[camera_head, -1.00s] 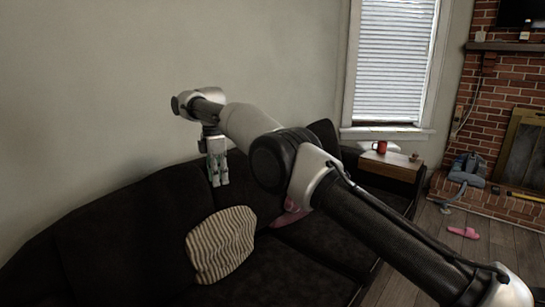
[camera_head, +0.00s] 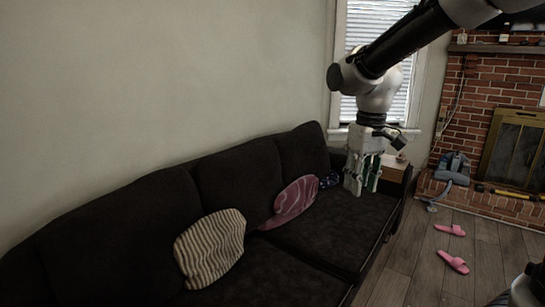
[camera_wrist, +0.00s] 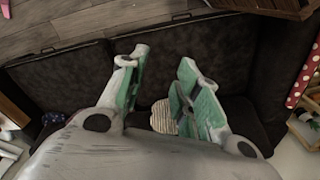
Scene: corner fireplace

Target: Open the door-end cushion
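A dark sofa (camera_head: 335,232) runs along the wall, with wide seat cushions divided by a seam; none looks raised. No door shows, so I cannot tell which cushion is at the door end. A striped cushion (camera_head: 209,248), a pink patterned cushion (camera_head: 292,202) and a small dark blue cushion (camera_head: 330,180) lie against its back. My gripper (camera_head: 362,190) points down near the sofa's right end in the head view. In the wrist view its fingers (camera_wrist: 163,62) are apart, with the dark seat (camera_wrist: 195,40) and the striped cushion (camera_wrist: 162,116) showing between them.
A wooden side table (camera_head: 393,170) stands beyond the sofa's right end. A brick fireplace (camera_head: 470,110), a blue-grey vacuum-like item (camera_head: 454,168) and pink slippers (camera_head: 452,262) are to the right. A red polka-dotted thing (camera_wrist: 312,72) edges the wrist view.

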